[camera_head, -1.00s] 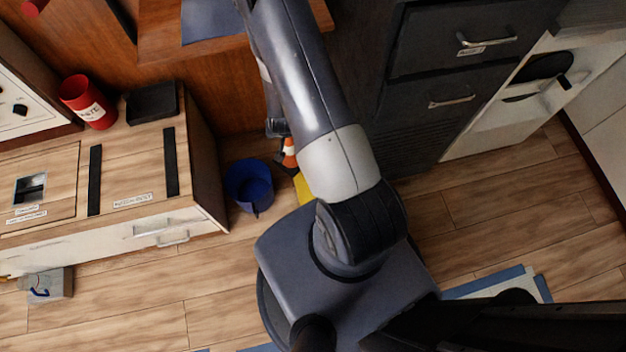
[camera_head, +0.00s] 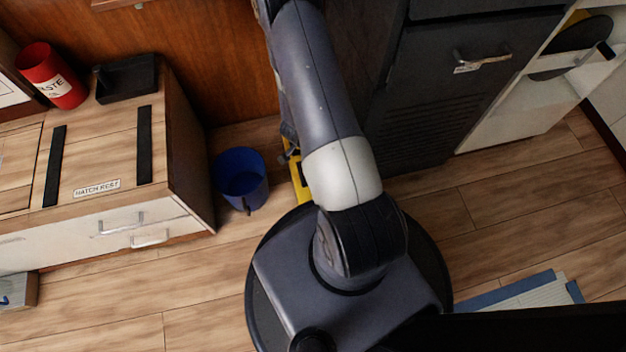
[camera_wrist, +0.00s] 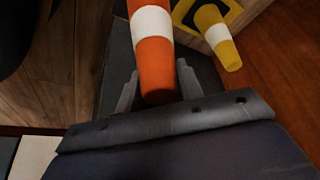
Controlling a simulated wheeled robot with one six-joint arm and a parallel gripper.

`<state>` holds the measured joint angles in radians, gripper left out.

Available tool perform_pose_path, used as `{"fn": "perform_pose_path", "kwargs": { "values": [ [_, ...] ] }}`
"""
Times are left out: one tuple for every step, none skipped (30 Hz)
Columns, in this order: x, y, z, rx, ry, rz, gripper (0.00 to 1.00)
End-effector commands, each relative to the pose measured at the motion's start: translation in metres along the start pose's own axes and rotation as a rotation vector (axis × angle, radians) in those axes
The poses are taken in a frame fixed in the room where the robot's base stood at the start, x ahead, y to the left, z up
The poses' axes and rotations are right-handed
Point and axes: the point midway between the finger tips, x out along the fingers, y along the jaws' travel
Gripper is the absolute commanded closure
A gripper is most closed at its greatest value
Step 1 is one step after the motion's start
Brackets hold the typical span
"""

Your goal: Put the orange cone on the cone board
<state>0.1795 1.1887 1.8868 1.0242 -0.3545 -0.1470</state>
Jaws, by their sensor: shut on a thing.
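The orange cone (camera_wrist: 156,62) has a white band and sits between the two fingers of my gripper (camera_wrist: 157,92) in the wrist view. The gripper is shut on it. A yellow cone (camera_wrist: 227,50) with a white band stands at the upper right, apart from the orange one. Beside it is a dark surface with a yellow marking (camera_wrist: 237,8), perhaps part of the cone board; I cannot tell. In the head view, a yellow piece (camera_head: 302,187) shows beside my arm on the floor. My arm hides the gripper and orange cone there.
A blue bucket (camera_head: 241,178) stands on the floor left of my arm. A wooden cabinet (camera_head: 187,165) with a red waste can (camera_head: 50,76) and black tray (camera_head: 127,79) is at left. Dark drawers (camera_head: 450,70) stand at right.

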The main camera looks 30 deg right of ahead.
Motion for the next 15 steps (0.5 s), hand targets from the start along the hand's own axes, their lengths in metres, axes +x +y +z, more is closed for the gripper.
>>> {"fn": "perform_pose_path", "kwargs": {
  "values": [
    [0.008, 0.001, 0.003, 0.001, 0.0, 0.002, 1.0],
    [0.011, 0.001, 0.005, 0.0, -0.001, 0.002, 1.0],
    [0.017, 0.001, 0.007, -0.001, -0.001, 0.002, 1.0],
    [0.022, 0.001, 0.01, 0.0, -0.001, 0.002, 1.0],
    [0.028, 0.001, 0.012, 0.0, -0.002, 0.002, 1.0],
    [0.036, 0.001, 0.015, -0.001, -0.002, 0.002, 1.0],
    [0.041, 0.001, 0.017, -0.001, -0.001, 0.001, 1.0],
    [0.046, 0.0, 0.019, -0.001, -0.001, 0.001, 1.0],
    [0.051, 0.001, 0.022, -0.001, -0.001, 0.002, 1.0],
    [0.054, 0.001, 0.023, -0.001, -0.001, 0.001, 1.0],
    [0.056, 0.0, 0.024, -0.001, 0.0, 0.001, 1.0],
    [0.059, 0.0, 0.024, -0.001, 0.0, 0.0, 1.0],
    [0.061, 0.0, 0.025, -0.001, 0.0, 0.0, 1.0],
    [0.064, 0.0, 0.026, -0.001, 0.0, 0.0, 1.0],
    [0.069, 0.0, 0.029, -0.001, 0.0, 0.001, 1.0]
  ]
}}
